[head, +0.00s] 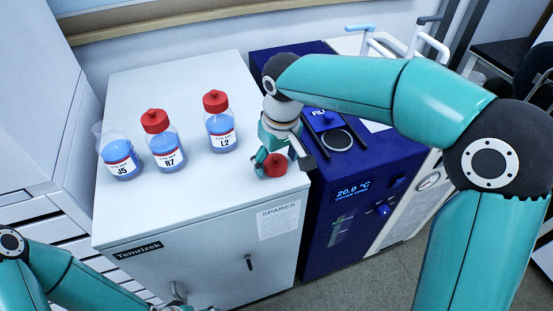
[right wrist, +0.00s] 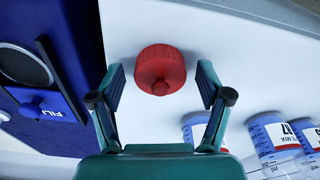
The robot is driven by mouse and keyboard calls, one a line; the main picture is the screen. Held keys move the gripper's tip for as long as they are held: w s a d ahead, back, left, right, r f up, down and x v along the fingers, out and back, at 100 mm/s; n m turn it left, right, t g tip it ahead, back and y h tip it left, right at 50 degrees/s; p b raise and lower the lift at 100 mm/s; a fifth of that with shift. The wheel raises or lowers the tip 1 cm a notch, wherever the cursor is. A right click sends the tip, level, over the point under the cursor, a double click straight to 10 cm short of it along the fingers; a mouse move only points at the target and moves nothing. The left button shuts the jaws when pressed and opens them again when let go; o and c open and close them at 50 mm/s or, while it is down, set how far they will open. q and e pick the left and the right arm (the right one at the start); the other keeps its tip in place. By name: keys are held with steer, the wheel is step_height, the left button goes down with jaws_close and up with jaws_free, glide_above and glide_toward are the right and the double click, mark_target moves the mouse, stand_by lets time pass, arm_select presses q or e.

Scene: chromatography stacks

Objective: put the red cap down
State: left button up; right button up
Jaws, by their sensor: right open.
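The red cap (head: 275,165) sits on the white cabinet top near its front right edge. In the right wrist view the red cap (right wrist: 160,70) shows with its narrow knob toward the camera. My right gripper (head: 284,163) is over the cap; in its wrist view the open fingers (right wrist: 162,84) stand on either side of the cap, with a visible gap at each side. Bottle J5 (head: 121,160) has no cap. Bottles R7 (head: 166,148) and L2 (head: 220,130) wear red caps.
The white cabinet (head: 200,205) has free room on its top between the bottles and the front edge. A dark blue unit (head: 370,165) with a display and a ring stands close on the right. A wall is behind.

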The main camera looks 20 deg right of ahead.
mark_target(280, 167)
step_height(280, 167, up, 12)
steer(key=s+p, duration=0.1)
steer(key=p, duration=0.1)
steer(key=shift+s+d, duration=0.2)
steer(key=shift+f, duration=0.1)
stand_by(0.3)
